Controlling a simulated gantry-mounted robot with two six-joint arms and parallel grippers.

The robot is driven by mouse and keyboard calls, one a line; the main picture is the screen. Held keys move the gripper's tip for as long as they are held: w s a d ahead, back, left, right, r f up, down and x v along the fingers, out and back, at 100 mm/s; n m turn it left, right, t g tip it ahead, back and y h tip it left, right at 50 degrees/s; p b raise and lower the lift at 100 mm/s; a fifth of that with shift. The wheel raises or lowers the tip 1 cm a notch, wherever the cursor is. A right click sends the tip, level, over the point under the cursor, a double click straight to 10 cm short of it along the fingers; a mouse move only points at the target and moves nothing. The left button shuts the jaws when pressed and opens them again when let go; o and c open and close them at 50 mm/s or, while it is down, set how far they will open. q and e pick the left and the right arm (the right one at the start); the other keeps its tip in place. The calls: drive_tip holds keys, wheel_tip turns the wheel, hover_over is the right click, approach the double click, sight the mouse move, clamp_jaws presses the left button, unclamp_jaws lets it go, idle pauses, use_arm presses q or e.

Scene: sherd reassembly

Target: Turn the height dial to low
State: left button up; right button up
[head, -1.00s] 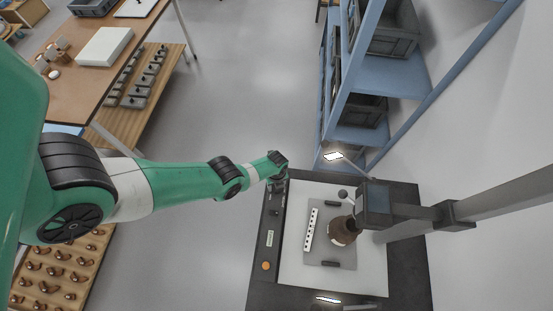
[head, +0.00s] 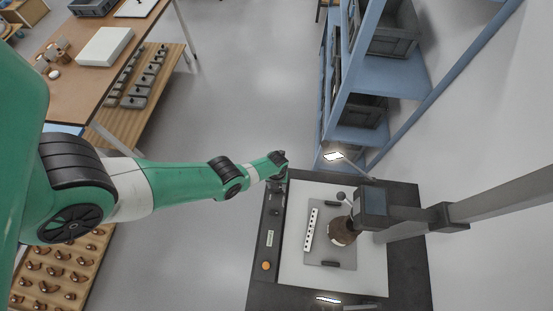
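My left gripper (head: 279,184) is at the far end of the green arm, over the upper end of the dark control strip (head: 262,240) on the left edge of the copy stand (head: 407,290). It points down and its fingers are mostly hidden by the wrist, so I cannot tell if it is open or shut. No height dial shows clearly; the spot under the gripper is hidden. A small dark knob (head: 275,212) shows just below the gripper on the strip. The camera head (head: 372,207) hangs from its arm over the board. My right gripper is not in view.
A brown sherd (head: 343,232) lies on a grey plate (head: 330,252) beside a white scale bar (head: 311,230). An orange button (head: 266,266) is on the strip. Lamps (head: 333,156) flank the stand. A blue shelf (head: 385,75) stands behind. The floor left of the stand is clear.

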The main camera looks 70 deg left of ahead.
use_arm(q)
drive_tip(key=o, duration=1.4)
drive_tip(key=shift+r, duration=0.1)
wheel_tip(320, 180, up, 11)
drive_tip(key=p, duration=1.1)
drive_tip(key=shift+r+p, duration=0.15)
drive_tip(key=shift+p, duration=0.15)
